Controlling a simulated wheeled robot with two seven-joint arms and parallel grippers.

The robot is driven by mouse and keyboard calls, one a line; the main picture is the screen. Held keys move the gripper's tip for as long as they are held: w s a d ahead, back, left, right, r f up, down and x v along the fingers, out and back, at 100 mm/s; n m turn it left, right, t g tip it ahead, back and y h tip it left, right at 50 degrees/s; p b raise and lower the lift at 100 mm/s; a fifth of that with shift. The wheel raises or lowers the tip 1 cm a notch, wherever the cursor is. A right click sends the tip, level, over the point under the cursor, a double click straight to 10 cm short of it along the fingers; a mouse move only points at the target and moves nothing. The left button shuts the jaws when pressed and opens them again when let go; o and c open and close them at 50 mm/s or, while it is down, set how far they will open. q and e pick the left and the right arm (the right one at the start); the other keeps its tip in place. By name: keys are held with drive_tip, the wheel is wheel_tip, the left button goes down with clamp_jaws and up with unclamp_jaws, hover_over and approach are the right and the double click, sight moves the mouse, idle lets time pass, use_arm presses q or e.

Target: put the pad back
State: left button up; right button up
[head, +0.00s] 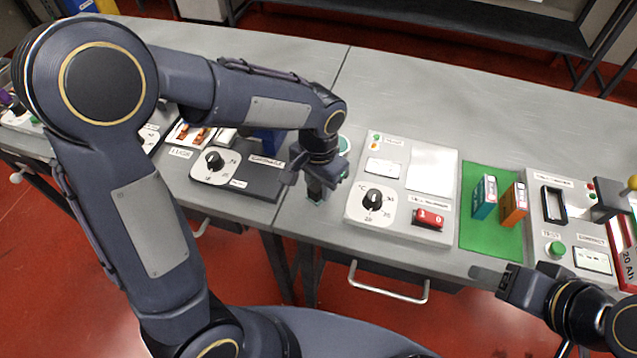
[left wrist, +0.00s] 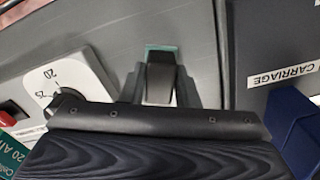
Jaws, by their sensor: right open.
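My left gripper (head: 318,188) points down at the bench between the carriage station and the dial panel. In the left wrist view, a dark block (left wrist: 160,80), which looks like the pad, sits between its two fingers, with a teal edge (left wrist: 163,48) showing at its far end. The fingers appear closed on the block's sides. A little teal also shows at the bench below the gripper in the head view, and I cannot tell whether the block touches the bench. My right gripper (head: 487,274) is open and empty over the bench's front edge at right.
The dial panel (head: 417,157) with a red switch is just right of the left gripper. A green mat (head: 485,240) holds a teal box (head: 484,197) and an orange box (head: 514,204). The carriage station (head: 262,182) is at left. Bare bench lies behind the panels.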

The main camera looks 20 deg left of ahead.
sight(319, 184)
use_arm(q)
drive_tip(key=o, duration=0.3)
wheel_tip(319, 184, up, 12)
drive_tip(key=s+a+n+t+h, duration=0.1)
drive_tip(key=s+a+n+t, duration=0.1)
drive_tip(key=s, duration=0.3)
drive_tip(key=s+a+f+n+t+h, duration=0.1)
drive_tip(key=s+a+n, duration=0.1)
drive_tip(key=s+a, duration=0.2)
drive_tip(key=s+a+f+n+t+h+p, duration=0.1)
drive_tip(key=s+a+n+t, duration=0.1)
drive_tip(key=s, duration=0.5)
drive_tip(key=shift+s+a+n+t+h, duration=0.1)
drive_tip(key=shift+a+n+t+h, duration=0.25)
drive_tip(key=shift+a, duration=0.25)
